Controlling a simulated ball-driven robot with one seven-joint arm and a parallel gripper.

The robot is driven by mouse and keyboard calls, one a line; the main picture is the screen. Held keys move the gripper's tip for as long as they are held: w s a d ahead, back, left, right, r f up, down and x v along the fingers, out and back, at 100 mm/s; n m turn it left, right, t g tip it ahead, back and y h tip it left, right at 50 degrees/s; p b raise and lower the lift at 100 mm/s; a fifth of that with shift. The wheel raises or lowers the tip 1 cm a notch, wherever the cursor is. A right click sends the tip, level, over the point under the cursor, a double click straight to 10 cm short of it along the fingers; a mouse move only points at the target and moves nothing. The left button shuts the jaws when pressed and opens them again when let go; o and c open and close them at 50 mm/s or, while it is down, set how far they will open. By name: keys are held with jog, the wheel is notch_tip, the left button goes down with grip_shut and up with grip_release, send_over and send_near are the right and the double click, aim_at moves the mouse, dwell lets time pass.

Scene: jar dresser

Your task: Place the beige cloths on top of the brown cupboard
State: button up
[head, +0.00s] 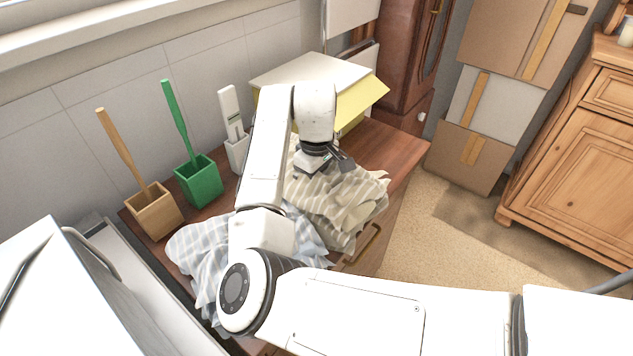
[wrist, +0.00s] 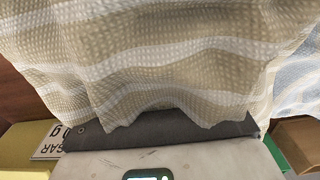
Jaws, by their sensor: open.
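A beige cloth (head: 335,205) with pale stripes lies crumpled on a brown wooden dresser top (head: 404,160). It fills much of the wrist view (wrist: 170,60). My gripper (head: 338,162) is open at the far side of this cloth, right against or just over it; the cloth hides the fingertips in the wrist view. I cannot tell whether cloth lies between the jaws. A grey-blue striped cloth (head: 195,255) lies to the left, partly behind my arm, and shows at the right edge of the wrist view (wrist: 297,82). A brown wooden cupboard (head: 570,165) stands at the right.
A green brush holder (head: 198,184), a wooden one (head: 154,213) and a white one (head: 236,152) stand along the wall. A white and yellow box (head: 305,72) is behind my gripper. Carpet (head: 440,235) between the furniture is clear.

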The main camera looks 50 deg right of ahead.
notch_tip(320, 180, up, 12)
jog(key=shift+r+p, duration=0.15)
jog(key=shift+p, duration=0.3)
dwell(1.8)
